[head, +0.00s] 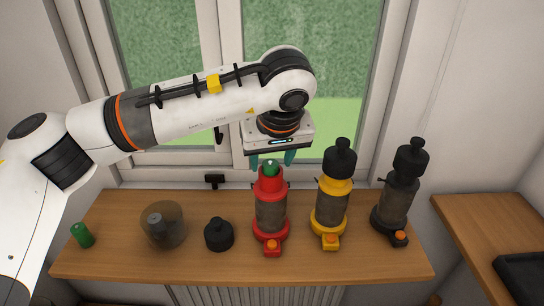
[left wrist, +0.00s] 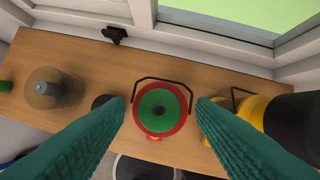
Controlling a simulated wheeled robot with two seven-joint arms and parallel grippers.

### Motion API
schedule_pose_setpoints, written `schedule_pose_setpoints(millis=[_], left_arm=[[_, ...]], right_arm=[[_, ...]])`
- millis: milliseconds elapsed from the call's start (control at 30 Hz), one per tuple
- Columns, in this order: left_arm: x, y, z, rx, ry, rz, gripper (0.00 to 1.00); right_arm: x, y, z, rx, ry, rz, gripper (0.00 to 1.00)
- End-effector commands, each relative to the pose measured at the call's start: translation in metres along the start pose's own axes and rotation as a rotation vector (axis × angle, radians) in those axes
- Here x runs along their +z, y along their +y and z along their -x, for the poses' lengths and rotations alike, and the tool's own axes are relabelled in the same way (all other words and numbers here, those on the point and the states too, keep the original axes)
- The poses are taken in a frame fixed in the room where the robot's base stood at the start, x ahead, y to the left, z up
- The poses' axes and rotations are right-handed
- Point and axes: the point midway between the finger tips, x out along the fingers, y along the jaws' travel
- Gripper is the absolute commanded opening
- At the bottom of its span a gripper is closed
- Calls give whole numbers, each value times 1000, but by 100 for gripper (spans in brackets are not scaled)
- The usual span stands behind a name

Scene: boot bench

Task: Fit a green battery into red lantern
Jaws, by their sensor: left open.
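The red lantern (head: 269,232) stands upright on the bench without a cap. A green battery (head: 271,168) sits upright in its open top, with its upper end showing above the red rim; how deep it goes is hidden. From above in the left wrist view, the battery's green end (left wrist: 155,101) is ringed by the lantern's red rim (left wrist: 160,132). My left gripper (head: 269,160) is open above the lantern, with its teal fingers on either side of the battery and apart from it. My right gripper is not in view.
A black cap (head: 218,235) and a smoky, see-through glass cover (head: 163,232) stand left of the red lantern. A yellow lantern (head: 330,215) and a black lantern (head: 395,205), both capped, stand close on its right. The window is behind the wooden bench (head: 120,262).

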Motion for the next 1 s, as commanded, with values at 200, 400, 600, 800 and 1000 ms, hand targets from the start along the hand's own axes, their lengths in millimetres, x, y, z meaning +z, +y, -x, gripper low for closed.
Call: schedule_pose_setpoints(millis=[200, 400, 600, 800, 1000], left_arm=[[0, -1, 33, -3, -6, 0, 51], [0, -1, 78, -2, -4, 0, 51], [0, 0, 110, -1, -2, 0, 51], [0, 0, 121, -1, 0, -1, 51], [0, 0, 122, 0, 0, -1, 51]], right_arm=[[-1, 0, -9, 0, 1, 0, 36], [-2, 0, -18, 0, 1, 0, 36], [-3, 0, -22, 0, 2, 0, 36], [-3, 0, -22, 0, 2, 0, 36], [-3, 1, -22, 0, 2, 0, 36]])
